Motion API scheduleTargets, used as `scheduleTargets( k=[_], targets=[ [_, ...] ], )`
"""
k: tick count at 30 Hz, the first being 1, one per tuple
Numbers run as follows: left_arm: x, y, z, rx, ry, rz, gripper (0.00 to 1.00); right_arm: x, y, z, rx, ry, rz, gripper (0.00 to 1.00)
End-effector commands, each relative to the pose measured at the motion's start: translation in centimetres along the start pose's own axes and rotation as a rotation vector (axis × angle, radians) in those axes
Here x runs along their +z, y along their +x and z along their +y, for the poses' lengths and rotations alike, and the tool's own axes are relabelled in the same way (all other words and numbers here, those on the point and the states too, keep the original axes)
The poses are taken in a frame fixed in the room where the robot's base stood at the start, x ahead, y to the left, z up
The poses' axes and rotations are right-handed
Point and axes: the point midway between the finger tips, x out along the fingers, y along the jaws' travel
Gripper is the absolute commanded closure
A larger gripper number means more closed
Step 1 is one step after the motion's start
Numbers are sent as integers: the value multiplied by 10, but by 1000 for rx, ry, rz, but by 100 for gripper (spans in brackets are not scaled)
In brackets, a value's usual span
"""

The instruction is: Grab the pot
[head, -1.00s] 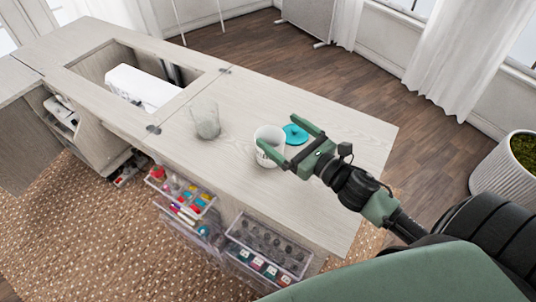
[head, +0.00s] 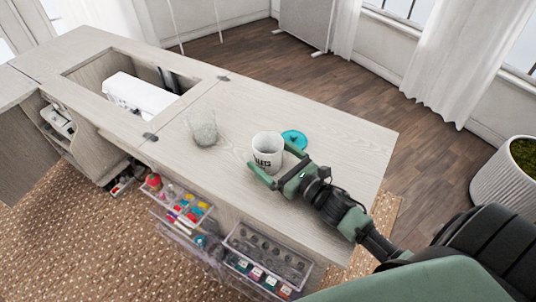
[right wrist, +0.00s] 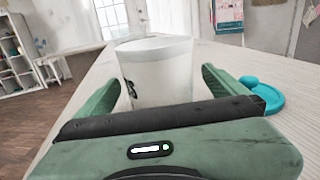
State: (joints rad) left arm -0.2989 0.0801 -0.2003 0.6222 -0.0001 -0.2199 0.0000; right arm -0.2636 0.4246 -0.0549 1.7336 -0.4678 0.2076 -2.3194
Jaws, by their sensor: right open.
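The white pot (head: 268,146) with dark lettering stands upright on the light wood cabinet top (head: 330,140) in the head view. My right gripper (head: 268,164) is open, low over the top, with its two fingers reaching to either side of the pot. In the right wrist view the pot (right wrist: 158,72) stands between the open fingers (right wrist: 160,92), with a gap visible on both sides. I cannot tell how deep the pot sits between them. My left gripper is not in view.
A teal lid (head: 294,138) lies just behind the pot, and shows right of the fingers in the wrist view (right wrist: 264,94). A clear glass (head: 203,130) stands to the left. A white sewing machine (head: 140,95) sits in the recess. Open drawers (head: 180,205) jut out in front.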

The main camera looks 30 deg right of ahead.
Motion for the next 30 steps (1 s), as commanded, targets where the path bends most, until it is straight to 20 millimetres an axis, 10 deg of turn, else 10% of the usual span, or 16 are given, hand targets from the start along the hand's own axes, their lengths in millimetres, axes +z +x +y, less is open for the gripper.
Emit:
scheduleTargets(
  k=[16, 24, 30],
  targets=[
    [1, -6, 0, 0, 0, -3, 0, 1, 42, 0, 0, 0, 0, 0],
    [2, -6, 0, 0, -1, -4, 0, 1, 42, 0, 0, 0, -1, 71],
    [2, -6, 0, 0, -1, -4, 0, 1, 42, 0, 0, 0, -1, 71]
  ],
)
